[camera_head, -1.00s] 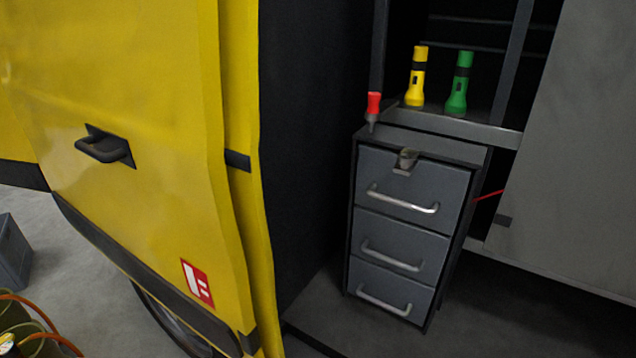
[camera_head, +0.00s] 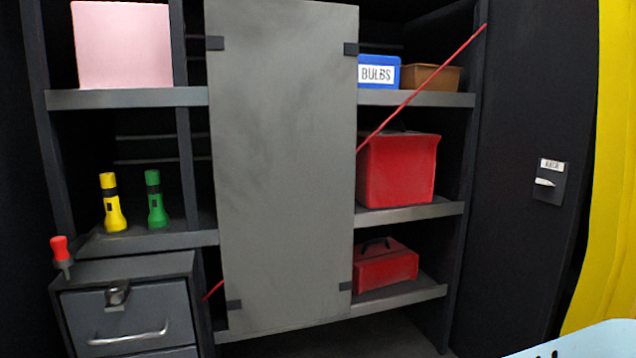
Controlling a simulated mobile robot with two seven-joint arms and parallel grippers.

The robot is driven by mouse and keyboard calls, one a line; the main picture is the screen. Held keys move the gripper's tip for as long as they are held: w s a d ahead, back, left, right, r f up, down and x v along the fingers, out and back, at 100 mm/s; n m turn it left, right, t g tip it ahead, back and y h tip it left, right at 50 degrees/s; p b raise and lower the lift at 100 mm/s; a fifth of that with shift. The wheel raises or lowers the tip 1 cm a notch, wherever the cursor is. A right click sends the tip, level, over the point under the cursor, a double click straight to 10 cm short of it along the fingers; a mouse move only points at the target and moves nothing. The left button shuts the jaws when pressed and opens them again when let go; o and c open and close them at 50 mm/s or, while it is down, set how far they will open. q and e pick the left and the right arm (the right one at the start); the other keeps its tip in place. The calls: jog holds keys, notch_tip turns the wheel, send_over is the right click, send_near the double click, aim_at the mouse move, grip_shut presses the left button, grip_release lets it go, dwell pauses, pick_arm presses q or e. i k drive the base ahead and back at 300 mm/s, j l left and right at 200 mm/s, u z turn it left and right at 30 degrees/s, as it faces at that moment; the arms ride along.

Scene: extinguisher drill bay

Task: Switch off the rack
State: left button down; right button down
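The rack (camera_head: 280,165) is a dark shelving unit with a grey panel across its middle. A switch (camera_head: 546,183) with a pale lever sits on a dark plate on the wall at the right. A small white label (camera_head: 551,165) above it seems to read "RACK". The lever looks roughly level and points left; I cannot tell whether that is on or off. Neither of my grippers is in view.
Shelves hold yellow (camera_head: 111,203) and green (camera_head: 155,199) flashlights, a blue "BULBS" box (camera_head: 379,72) and red cases (camera_head: 397,171). A red strap (camera_head: 425,85) crosses the right shelves. A drawer cabinet (camera_head: 128,312) stands lower left. A light blue object (camera_head: 590,343) is lower right.

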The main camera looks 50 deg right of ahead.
aim_at(543, 182)
jog(key=z, duration=2.85)
